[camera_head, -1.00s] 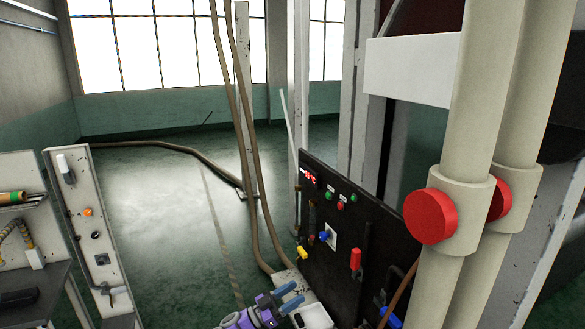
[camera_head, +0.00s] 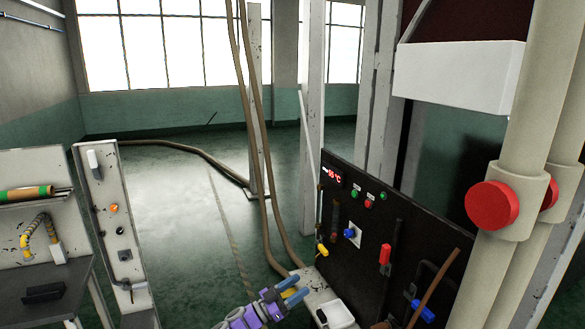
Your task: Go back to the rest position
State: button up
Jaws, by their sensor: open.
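My gripper (camera_head: 290,294) shows at the bottom middle of the head view, with purple and grey links and blue fingers. Its fingers are apart and I see nothing between them. It is in front of the lower left part of the black control panel (camera_head: 345,268). The panel carries a red temperature display (camera_head: 333,174), a blue knob (camera_head: 349,233), a red handle (camera_head: 385,254) and a yellow handle (camera_head: 322,250). Most of my arm is below the picture.
Thick beige pipes with a red valve cap (camera_head: 492,206) stand at the right. A workbench (camera_head: 45,301) and a white switch post (camera_head: 108,225) are at the left. Brown hoses (camera_head: 262,190) hang near the panel. The green floor (camera_head: 190,215) between is open.

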jog(key=w+a+r+n+t+y, duration=0.2)
jog(key=w+r+n+t+y, duration=0.6)
jog(key=w+r+y, duration=0.65)
jog(key=s+a+r+n+y, duration=0.3)
jog(key=s+r+n+y, duration=0.15)
jog(key=r, duration=0.25)
jog(key=s+d+f+g, duration=0.3)
jog(key=s+d+g, duration=0.3)
jog(key=s, duration=1.6)
jog(key=s+d+f+g, duration=0.3)
jog(key=s+d+g, duration=0.4)
jog(key=s, duration=1.4)
jog(key=s+d+f+g+y, duration=0.1)
jog(key=s+d+f+g, duration=0.2)
jog(key=s, duration=1.9)
jog(key=d+g, duration=0.3)
jog(key=shift+s+d+g, duration=0.3)
